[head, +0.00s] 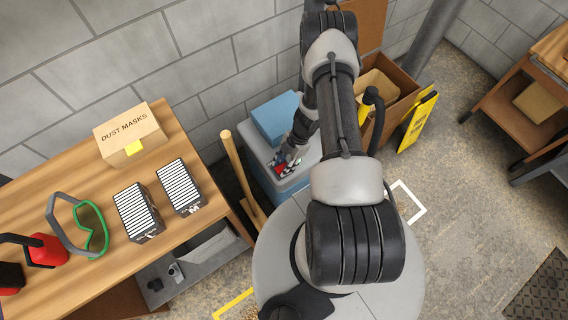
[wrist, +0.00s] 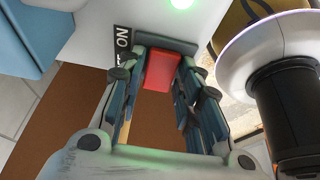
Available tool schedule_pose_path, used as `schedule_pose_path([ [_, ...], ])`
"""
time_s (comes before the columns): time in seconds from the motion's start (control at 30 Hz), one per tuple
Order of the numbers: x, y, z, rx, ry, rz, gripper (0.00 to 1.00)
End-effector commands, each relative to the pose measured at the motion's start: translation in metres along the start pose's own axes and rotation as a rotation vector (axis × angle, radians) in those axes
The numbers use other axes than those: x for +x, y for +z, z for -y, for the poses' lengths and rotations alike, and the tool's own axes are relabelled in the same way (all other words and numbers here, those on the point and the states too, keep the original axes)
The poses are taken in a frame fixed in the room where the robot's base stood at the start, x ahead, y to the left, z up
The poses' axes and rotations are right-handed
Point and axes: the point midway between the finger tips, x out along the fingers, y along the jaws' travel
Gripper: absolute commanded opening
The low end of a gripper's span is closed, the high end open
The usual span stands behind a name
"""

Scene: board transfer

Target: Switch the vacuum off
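The vacuum is a grey and blue box (head: 257,153) against the wall in the head view. Its grey top (wrist: 85,38) shows in the wrist view. A red switch (wrist: 161,70) sits on it beside a black label (wrist: 122,42) reading ON. The switch also shows as a small red patch in the head view (head: 281,168). A green light (wrist: 181,3) glows near it. My gripper (wrist: 163,82) is open, its fingers apart on either side of the switch. I cannot tell whether they touch it. In the head view my gripper (head: 290,156) is over the vacuum's top, partly hiding it.
A wooden bench (head: 184,228) at left holds a dust masks box (head: 129,134), two filters, goggles (head: 90,229) and red earmuffs. A broom handle (head: 237,165) leans left of the vacuum. A cardboard box (head: 398,94) and yellow sign (head: 417,121) stand at right.

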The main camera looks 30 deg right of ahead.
Motion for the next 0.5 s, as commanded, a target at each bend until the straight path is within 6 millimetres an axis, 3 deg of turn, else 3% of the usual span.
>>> schedule_pose_path([
  [0.37,-0.0001,0.0,0.0,0.0,0.0,0.0,0.04],
  [0.5,-0.0002,-0.0012,-0.0005,-0.001,0.001,0.01,0.03],
])
